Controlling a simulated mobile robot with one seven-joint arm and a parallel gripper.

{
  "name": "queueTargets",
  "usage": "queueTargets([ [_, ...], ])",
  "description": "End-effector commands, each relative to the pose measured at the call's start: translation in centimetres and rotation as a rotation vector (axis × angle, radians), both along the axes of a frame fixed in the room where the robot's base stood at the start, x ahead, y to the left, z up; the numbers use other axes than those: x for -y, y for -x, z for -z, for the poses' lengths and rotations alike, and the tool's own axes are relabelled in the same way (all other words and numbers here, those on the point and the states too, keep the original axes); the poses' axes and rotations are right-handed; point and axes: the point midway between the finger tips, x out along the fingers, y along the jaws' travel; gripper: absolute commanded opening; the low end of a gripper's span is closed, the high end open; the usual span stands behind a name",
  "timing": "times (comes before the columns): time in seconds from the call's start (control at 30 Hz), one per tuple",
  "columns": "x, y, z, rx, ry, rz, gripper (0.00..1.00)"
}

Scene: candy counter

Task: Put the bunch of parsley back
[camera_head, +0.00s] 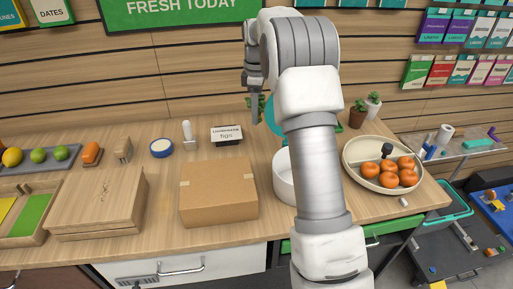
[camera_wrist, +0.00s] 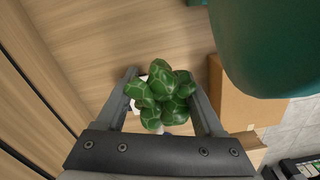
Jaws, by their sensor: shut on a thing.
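The bunch of parsley (camera_wrist: 165,98) is a clump of dark green, light-veined leaves. In the wrist view it sits between the two fingers of my gripper (camera_wrist: 162,80), which is shut on it. In the head view my gripper (camera_head: 256,112) is at the back of the counter, above its surface, close to the slatted wall. Only a little green of the parsley (camera_head: 262,103) shows there beside the finger. A teal rounded thing (camera_head: 274,117) is just to the right, partly hidden by my arm; a large teal surface (camera_wrist: 265,45) fills the wrist view's upper right.
A cardboard box (camera_head: 218,193) stands at the counter's middle front. A white round container (camera_head: 284,180) is partly behind my arm. A figs sign (camera_head: 227,135) stands near the back. A plate of oranges (camera_head: 354,160) and small potted plants (camera_head: 357,116) are at the right.

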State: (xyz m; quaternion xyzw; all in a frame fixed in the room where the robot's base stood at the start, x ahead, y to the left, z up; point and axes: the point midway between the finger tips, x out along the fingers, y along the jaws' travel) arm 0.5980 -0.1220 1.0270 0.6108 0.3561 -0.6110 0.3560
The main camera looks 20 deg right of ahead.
Motion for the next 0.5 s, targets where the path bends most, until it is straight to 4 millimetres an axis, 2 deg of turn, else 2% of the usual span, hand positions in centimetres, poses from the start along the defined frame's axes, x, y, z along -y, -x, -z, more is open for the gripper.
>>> queueTargets([
  [0.03,0.0,0.1,1.8,-0.004,0.0,0.0,0.0],
  [0.2,-0.1,0.0,5.2,-0.002,0.0,-0.001,0.0],
  [0.43,-0.1,0.0,7.2,0.0,0.001,-0.001,0.0],
  [0.5,-0.1,0.0,8.4,-0.004,0.0,-0.001,0.0],
])
